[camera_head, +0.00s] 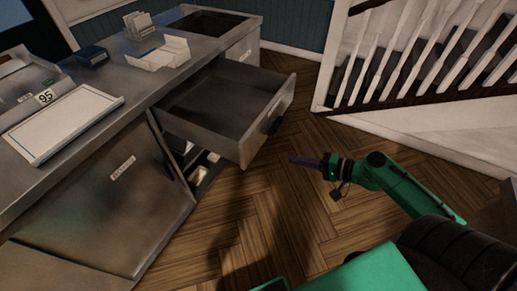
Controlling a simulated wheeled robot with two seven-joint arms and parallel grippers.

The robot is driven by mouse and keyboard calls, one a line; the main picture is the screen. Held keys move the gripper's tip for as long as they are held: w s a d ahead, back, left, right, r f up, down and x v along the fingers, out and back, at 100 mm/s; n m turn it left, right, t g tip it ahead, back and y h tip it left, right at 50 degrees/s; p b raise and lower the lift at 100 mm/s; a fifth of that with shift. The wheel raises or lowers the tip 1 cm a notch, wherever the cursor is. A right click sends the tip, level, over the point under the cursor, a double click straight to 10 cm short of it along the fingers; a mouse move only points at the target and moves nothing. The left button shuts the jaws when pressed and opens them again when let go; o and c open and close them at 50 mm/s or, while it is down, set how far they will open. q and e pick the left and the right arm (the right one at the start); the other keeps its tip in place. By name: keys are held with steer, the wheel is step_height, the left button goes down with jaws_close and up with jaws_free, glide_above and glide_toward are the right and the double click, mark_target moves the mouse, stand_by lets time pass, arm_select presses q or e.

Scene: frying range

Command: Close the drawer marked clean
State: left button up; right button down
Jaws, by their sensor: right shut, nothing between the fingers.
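An open drawer (250,118) sticks out from the metal counter, and its inside looks empty. Its front face carries a dark handle (274,126) and faces right, toward my right gripper. I cannot read a marking on this drawer. My right gripper (293,160) is shut and empty. In the picture it is just right of and below the drawer front, over the wood floor, with a gap between them. My left gripper is not in view.
The counter (122,88) holds a white tray (68,122), an open white box (160,54) and a dark blue box (92,55). Small labels on the counter's front are unreadable. A white stair railing (400,60) stands at right. The wood floor (270,225) between is clear.

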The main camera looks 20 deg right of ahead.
glide_toward(252, 149)
steer(key=x, duration=0.3)
steer(key=p+x, duration=0.2)
steer(key=x, duration=0.1)
steer(key=shift+a+r, duration=0.1)
steer(key=shift+r, duration=0.2)
steer(key=shift+w+a+f, duration=0.1)
steer(key=shift+a+f, duration=0.05)
steer(key=shift+f, duration=0.05)
steer(key=shift+w+a, duration=0.1)
